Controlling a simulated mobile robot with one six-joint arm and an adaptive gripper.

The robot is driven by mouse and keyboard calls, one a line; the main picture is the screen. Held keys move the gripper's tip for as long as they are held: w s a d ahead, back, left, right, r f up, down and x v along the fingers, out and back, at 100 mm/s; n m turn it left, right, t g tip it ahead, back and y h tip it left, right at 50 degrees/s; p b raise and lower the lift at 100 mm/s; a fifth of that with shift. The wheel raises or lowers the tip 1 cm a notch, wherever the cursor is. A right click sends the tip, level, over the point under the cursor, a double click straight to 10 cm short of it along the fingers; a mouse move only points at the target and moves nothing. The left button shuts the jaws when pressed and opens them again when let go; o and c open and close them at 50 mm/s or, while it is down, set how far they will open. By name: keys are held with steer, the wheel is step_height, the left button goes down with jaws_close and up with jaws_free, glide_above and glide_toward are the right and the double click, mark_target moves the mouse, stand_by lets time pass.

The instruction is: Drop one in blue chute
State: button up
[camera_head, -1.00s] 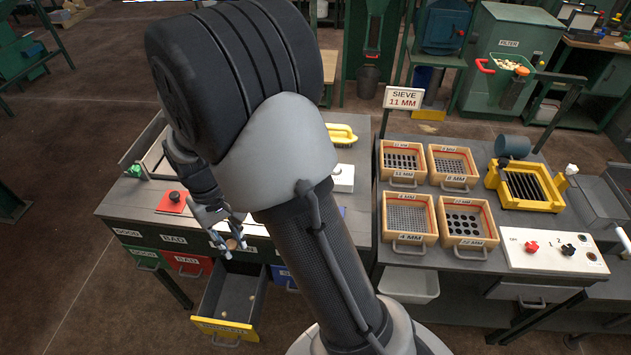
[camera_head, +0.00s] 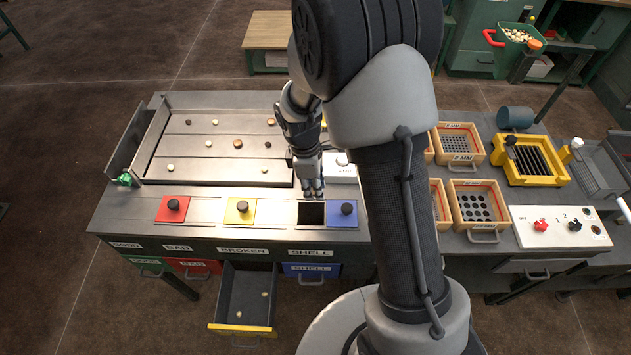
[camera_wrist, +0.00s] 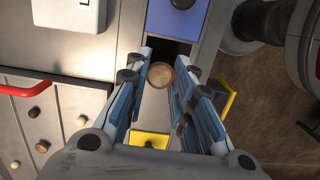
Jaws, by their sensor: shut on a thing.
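My gripper (camera_head: 313,190) points down just over the dark square chute opening (camera_head: 312,215) on the sorting table. It is shut on a round brown piece (camera_wrist: 160,75), which shows between the fingers in the wrist view. The blue lid (camera_head: 343,214) sits to the right of the opening, leaving it uncovered; it also shows in the wrist view (camera_wrist: 176,17). The blue shell drawer (camera_head: 312,272) below is closed. In the head view the held piece is hidden by the fingers.
A yellow lid (camera_head: 239,211) and a red lid (camera_head: 173,209) lie to the left. The yellow-fronted drawer (camera_head: 241,330) stands pulled out with a few pieces in it. Several pieces lie on the sorting tray (camera_head: 200,158). Sieve boxes (camera_head: 478,206) stand to the right.

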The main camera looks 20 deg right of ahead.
steer(key=shift+f+b, duration=0.35)
steer(key=shift+f, duration=0.1)
step_height(320, 180, down, 5)
steer(key=b, duration=0.4)
steer(key=shift+f, duration=0.15)
steer(key=o, duration=0.7)
steer(key=r, duration=0.4)
steer(key=a+r, duration=0.1)
steer(key=r, duration=0.7)
steer(key=shift+w+a, duration=0.25)
